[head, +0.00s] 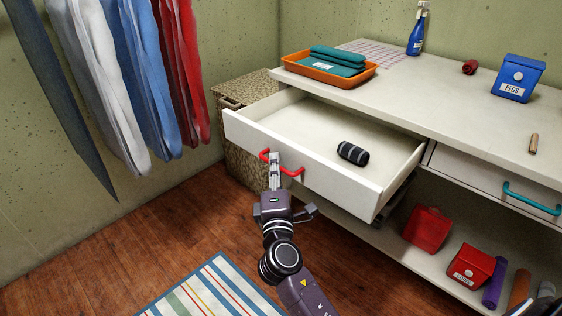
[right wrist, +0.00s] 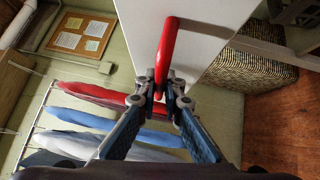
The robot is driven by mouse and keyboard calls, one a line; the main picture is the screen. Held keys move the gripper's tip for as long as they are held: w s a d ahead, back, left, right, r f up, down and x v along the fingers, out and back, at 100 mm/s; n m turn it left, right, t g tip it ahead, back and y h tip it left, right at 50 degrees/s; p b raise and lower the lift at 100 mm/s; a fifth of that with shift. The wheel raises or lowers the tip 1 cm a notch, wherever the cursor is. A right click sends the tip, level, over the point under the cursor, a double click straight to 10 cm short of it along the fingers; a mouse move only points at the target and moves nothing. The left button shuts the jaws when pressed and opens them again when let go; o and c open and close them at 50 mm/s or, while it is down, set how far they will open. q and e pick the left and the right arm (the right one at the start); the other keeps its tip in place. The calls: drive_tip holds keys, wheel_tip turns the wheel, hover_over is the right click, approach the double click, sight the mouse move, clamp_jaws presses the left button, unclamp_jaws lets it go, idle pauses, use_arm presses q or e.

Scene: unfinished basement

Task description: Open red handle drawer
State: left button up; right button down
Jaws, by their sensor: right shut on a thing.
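The white drawer (head: 330,172) with the red handle (head: 292,171) stands well out from the left part of the white cabinet. A dark rolled cloth (head: 353,153) lies inside it. My right gripper (head: 274,158) is at the left part of the red handle. In the right wrist view my right gripper (right wrist: 160,92) is shut on the red handle (right wrist: 166,50), with the fingertips meeting around the bar.
A drawer with a teal handle (head: 532,198) is closed at right. The top holds an orange tray (head: 330,68), blue spray bottle (head: 418,32) and blue pegs box (head: 518,78). A wicker basket (head: 236,152) stands left of the drawer. Clothes (head: 130,80) hang at left. Red boxes (head: 470,266) sit below.

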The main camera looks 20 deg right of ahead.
idle(0.3)
drive_tip(key=c, duration=2.3)
unclamp_jaws()
drive_tip(key=shift+s, duration=0.1)
drive_tip(key=v, duration=1.2)
drive_tip(key=shift+f, duration=0.1)
